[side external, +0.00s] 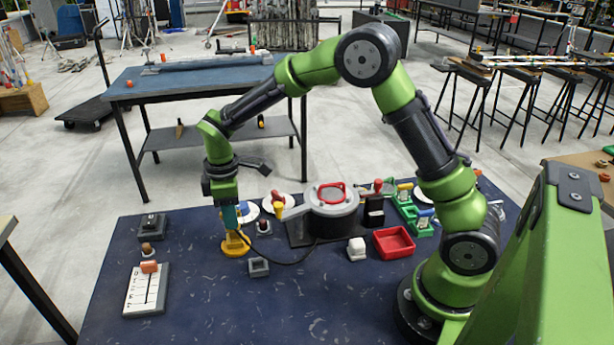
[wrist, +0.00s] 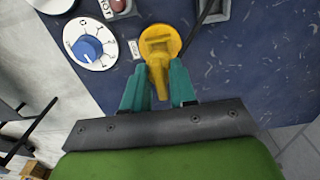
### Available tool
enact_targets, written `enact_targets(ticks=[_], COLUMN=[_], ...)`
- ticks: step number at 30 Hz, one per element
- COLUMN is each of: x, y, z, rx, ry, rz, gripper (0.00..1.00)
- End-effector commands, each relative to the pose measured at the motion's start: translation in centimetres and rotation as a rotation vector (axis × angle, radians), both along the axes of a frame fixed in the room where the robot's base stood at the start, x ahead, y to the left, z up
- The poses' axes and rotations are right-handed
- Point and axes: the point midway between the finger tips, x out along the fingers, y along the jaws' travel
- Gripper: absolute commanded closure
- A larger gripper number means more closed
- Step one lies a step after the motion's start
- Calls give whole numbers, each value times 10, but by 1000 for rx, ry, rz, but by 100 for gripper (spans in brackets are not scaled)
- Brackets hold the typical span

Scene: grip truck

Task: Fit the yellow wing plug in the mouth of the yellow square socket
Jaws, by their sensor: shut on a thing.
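My gripper (side external: 232,226) points down at the left part of the blue table. Its teal fingers are closed on a narrow yellow part, which I take to be the wing plug; it also shows between the fingers (wrist: 160,74) in the wrist view. Directly beyond it is a wider, rounded yellow piece (side external: 235,247), the likely socket, resting on the table; it also shows in the wrist view (wrist: 171,36). The two yellow parts overlap in both views. I cannot tell whether the plug is seated or only above or touching the mouth, which is hidden.
A blue dial (wrist: 88,47) on a white disc is close by. A small grey square box (side external: 258,267) stands just right of the yellow piece, and a dark cable runs past it. A grey round pot (side external: 332,207) and red tray (side external: 394,242) are farther right.

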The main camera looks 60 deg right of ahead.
Motion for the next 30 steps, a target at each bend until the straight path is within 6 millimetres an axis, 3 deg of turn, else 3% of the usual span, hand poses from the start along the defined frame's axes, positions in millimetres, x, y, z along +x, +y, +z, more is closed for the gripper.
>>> enact_targets(ticks=[30], x=[0], y=[0], z=[-14], rx=[0], ry=[0], rz=[0], gripper=[100])
